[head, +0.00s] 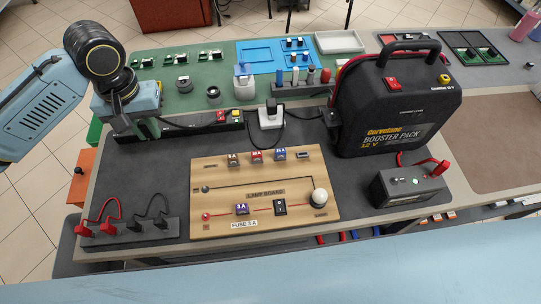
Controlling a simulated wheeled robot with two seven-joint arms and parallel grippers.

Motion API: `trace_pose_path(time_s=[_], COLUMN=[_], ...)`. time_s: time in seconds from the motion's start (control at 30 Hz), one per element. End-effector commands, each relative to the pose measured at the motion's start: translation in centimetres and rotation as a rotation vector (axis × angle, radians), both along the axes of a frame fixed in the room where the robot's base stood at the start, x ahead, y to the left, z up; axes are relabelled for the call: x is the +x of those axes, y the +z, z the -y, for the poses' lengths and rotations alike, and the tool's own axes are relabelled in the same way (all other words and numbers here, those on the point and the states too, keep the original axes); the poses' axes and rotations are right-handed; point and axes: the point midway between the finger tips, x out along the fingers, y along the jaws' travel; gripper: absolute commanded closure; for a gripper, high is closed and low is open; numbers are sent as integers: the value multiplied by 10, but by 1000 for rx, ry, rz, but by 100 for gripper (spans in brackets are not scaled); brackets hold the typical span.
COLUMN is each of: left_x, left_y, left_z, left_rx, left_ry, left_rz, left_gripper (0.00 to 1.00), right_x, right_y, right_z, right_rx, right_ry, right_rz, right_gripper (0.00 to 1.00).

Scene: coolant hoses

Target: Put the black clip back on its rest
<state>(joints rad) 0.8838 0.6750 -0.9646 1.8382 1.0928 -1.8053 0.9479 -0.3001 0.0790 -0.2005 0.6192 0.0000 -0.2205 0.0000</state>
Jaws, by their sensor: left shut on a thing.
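My left gripper (148,128) is at the left, low over the dark bench mat. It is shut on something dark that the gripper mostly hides. I take this to be the black clip, but its shape is not clear. A thin black cable runs from near the gripper to the right. The booster pack (395,105) stands upright at the right, with a black bracket (333,122) on its left side; I cannot tell whether this is the clip's rest. A red clip (440,167) is on the small dark battery (408,187). My right gripper is not in view.
The wooden lamp board (325,215) lies mid-bench. A white plug block (270,117) stands behind the board. Red and black test leads (128,228) sit front left. A blue tray (254,54) is farther back.

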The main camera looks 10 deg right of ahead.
Motion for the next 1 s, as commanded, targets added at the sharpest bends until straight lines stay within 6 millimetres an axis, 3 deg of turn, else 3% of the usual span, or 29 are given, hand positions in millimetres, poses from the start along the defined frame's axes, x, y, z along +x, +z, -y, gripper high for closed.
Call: trace_pose_path(time_s=[0.1, 0.2, 0.47, 0.73, 1.0], left_x=[-1, -1, 0, -1, -1], left_y=[-38, -59, -72, -119, -142], left_z=[4, 6, 7, 7, 6], left_rx=[-2, 3, 8, 10, 10], left_ry=[0, -3, -8, -7, -8], left_rz=[-9, -7, -3, -6, -4], left_gripper=[100, 100, 100, 100, 100], right_x=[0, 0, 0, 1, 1], right_y=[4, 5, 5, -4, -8], right_z=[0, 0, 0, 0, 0], right_rx=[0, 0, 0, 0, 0], right_ry=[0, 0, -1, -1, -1], right_rz=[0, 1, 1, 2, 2], right_gripper=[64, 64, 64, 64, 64])
